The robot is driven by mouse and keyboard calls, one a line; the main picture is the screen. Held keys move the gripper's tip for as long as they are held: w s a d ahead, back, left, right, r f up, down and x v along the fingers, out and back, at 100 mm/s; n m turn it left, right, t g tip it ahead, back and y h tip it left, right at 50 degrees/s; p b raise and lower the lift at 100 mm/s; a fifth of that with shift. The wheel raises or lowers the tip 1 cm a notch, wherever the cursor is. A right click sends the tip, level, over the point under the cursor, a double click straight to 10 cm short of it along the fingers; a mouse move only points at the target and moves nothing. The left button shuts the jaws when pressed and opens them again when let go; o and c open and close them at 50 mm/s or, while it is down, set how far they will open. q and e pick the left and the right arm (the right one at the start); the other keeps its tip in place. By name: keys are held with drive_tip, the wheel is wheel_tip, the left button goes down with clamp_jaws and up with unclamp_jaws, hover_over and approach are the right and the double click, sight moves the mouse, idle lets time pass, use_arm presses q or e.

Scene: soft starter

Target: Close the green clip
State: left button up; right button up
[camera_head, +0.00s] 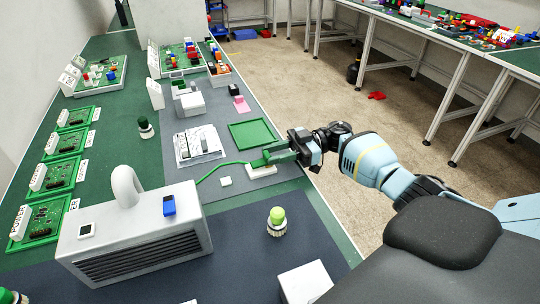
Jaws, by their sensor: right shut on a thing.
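The green clip (276,155) is at the right edge of the grey mat, over a white block (262,171). A green cable (215,172) runs from its left side towards the grey vented box. My right gripper (294,149) reaches in from the right and is shut on the clip. The clip and fingertips are small here, so I cannot tell how far the clip is open. My left gripper is not in view.
The grey vented box (140,243) with a white handle stands in front on the left. A green-topped brush (277,222) stands at the front. A green tray (253,134) and a white board (199,146) lie behind the clip. Green circuit boards (53,177) line the left.

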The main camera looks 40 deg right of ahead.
drive_tip(key=shift+d+f+y, duration=0.1)
drive_tip(key=shift+f+y, duration=0.2)
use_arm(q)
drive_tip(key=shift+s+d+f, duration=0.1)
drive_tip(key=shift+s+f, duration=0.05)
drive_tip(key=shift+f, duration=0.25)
use_arm(e)
drive_tip(key=shift+r, duration=0.15)
drive_tip(key=o, duration=1)
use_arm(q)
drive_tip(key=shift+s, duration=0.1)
use_arm(e)
drive_tip(key=shift+s+d+b, duration=0.1)
drive_tip(key=shift+d+b, duration=0.25)
drive_tip(key=b+v, duration=0.2)
drive_tip(key=v, duration=0.4)
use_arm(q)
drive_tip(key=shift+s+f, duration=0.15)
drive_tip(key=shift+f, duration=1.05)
use_arm(e)
drive_tip(key=shift+s+d, duration=0.15)
drive_tip(key=shift+d, duration=0.35)
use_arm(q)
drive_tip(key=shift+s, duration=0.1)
